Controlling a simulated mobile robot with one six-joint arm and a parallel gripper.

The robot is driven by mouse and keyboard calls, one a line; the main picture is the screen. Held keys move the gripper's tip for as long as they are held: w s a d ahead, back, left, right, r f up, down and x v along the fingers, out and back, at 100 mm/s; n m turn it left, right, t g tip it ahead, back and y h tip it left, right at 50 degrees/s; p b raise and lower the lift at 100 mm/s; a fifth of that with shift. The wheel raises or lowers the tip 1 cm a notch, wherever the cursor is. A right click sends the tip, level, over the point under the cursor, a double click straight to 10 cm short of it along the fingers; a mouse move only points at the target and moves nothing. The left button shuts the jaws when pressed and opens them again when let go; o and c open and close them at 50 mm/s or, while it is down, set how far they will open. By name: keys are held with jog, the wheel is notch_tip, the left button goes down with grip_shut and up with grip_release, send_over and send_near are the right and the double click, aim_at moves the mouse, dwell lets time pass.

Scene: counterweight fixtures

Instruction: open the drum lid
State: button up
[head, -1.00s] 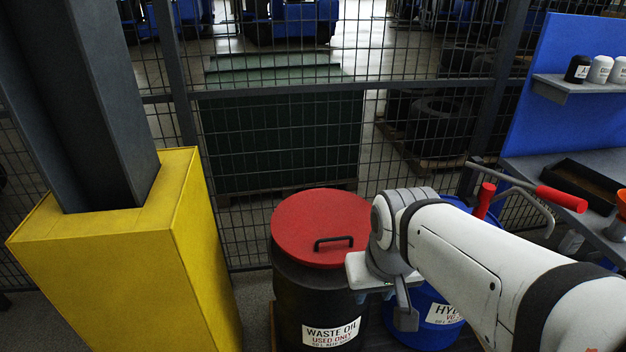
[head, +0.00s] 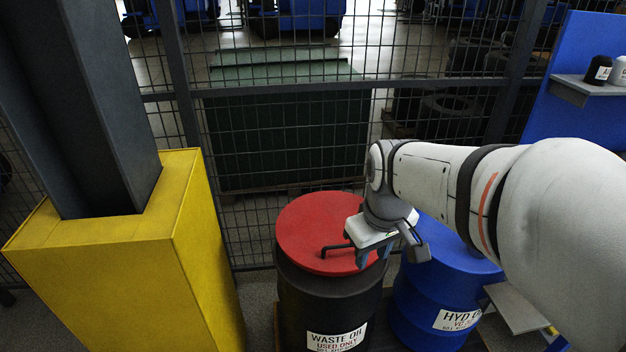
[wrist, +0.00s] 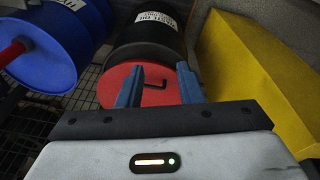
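The drum is black with a "WASTE OIL" label, and its round red lid (head: 308,226) lies flat on top in the head view. A black bar handle (head: 336,250) stands on the lid near its right front part. My gripper (head: 374,262) is over the right edge of the lid, beside the handle. In the wrist view my two blue fingers (wrist: 158,88) are spread apart. Nothing is held. Part of the lid's right side is hidden by my gripper in the head view.
A blue "HYD" drum (head: 440,285) stands close on the right. A yellow post guard (head: 130,260) stands on the left. A mesh fence (head: 290,110) runs behind the drums. A blue panel with a shelf (head: 572,88) is at the right.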

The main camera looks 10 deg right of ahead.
jog(key=w+f+n+g+p, duration=0.2)
jog(key=w+n, duration=0.6)
jog(key=w, duration=0.5)
jog(key=n+g+p, duration=0.2)
jog(key=n, duration=0.4)
send_over(342, 254)
notch_tip(342, 254, down, 16)
jog(key=shift+r, duration=0.15)
grip_shut()
